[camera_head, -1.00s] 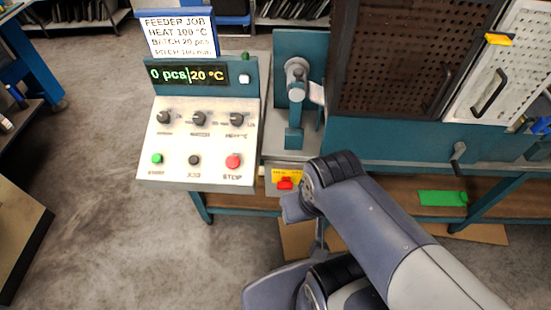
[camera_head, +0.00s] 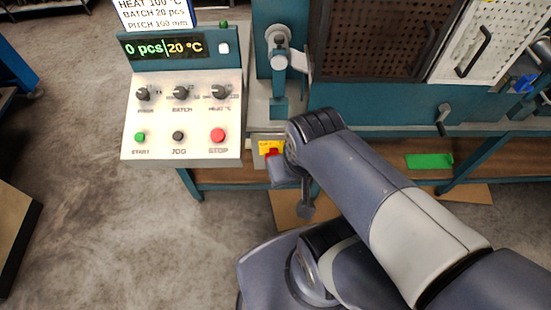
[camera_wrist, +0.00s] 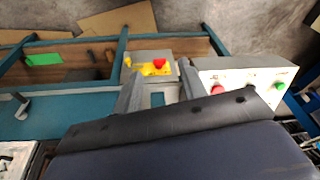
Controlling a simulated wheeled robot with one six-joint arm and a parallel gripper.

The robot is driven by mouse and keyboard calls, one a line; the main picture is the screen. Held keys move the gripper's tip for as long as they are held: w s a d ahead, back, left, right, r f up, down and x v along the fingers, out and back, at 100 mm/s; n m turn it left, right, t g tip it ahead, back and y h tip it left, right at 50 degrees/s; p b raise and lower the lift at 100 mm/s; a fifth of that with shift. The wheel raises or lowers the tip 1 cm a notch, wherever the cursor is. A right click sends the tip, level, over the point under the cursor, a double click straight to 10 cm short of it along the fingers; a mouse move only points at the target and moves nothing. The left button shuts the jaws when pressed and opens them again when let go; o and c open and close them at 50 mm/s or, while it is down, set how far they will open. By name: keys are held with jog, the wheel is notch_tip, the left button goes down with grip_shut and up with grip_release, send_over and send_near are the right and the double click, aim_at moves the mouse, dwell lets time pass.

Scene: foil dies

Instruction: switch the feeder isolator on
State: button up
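The feeder isolator is a red knob (camera_head: 272,153) on a yellow plate (camera_head: 267,146), on a grey box below the press and right of the control panel. My gripper partly covers it in the head view. In the head view my gripper (camera_head: 283,172) is just below and right of the knob. Contact cannot be told.
The control panel (camera_head: 187,118) has knobs and START, JOG and STOP buttons; its display (camera_head: 165,48) reads 0 pcs, 20 °C. The press (camera_head: 279,95) stands above the isolator. A green sheet (camera_head: 429,161) lies right on the lower shelf.

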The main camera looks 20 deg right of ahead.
jog(key=shift+m+h, duration=0.3)
jog(key=shift+m, duration=0.5)
jog(key=w+d+f+b, duration=0.1)
jog(key=w+f+b, duration=0.2)
jog(key=w+b, duration=0.1)
jog(key=w+f+b, duration=0.3)
jog(key=w+f, duration=0.1)
jog(key=w+d+f+b, duration=0.1)
jog(key=w+f+b, duration=0.2)
jog(key=w+b, duration=0.1)
jog(key=shift+w+d+f+b, duration=0.3)
jog(key=shift+w+b, duration=0.05)
jog(key=shift+w, duration=0.1)
grip_shut()
jog(key=w+d+f+m+b, duration=0.1)
jog(key=w+d+f+b, duration=0.1)
jog(key=w+f+b, duration=0.4)
jog(key=w+d+f+b, duration=0.3)
jog(key=w+f+b, duration=0.2)
jog(key=w+f, duration=0.3)
jog(key=shift+w+d+f+m+h+b, duration=0.2)
jog(key=shift+f+m+h+b, duration=0.15)
jog(key=shift+f, duration=0.55)
jog(key=shift+a, duration=0.1)
